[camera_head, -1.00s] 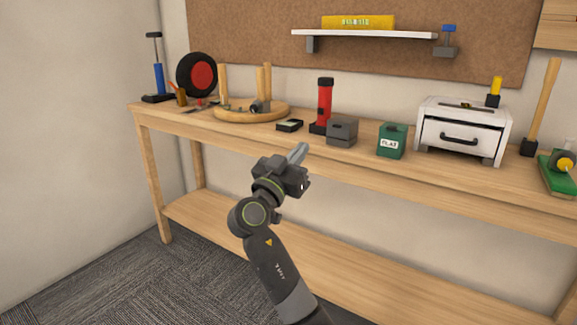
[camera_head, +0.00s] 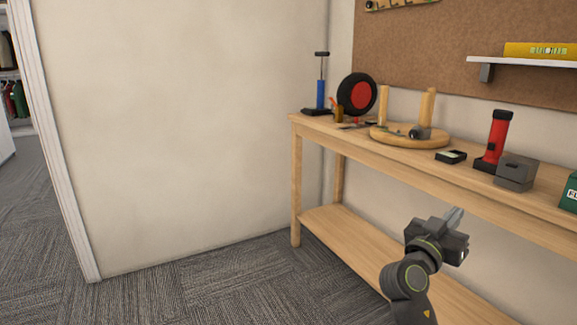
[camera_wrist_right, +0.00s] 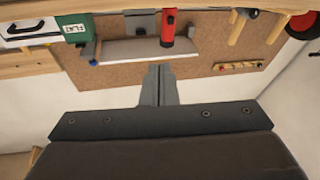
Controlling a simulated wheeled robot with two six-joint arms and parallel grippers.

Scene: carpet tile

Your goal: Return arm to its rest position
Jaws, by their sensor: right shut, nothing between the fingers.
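My right gripper (camera_head: 453,217) is raised in front of the wooden workbench (camera_head: 350,140), at the lower right of the head view. Its fingers are together with nothing between them. In the right wrist view the shut fingers (camera_wrist_right: 160,84) point towards the pegboard, clear of any object. My left gripper is not in view.
On the bench stand a blue pump (camera_head: 320,88), a black and red wheel (camera_head: 357,95), a round wooden stool piece (camera_head: 410,137), a red flashlight (camera_head: 495,138) and a grey block (camera_head: 515,171). A wall corner (camera_head: 90,270) and open carpet (camera_head: 200,285) lie to the left.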

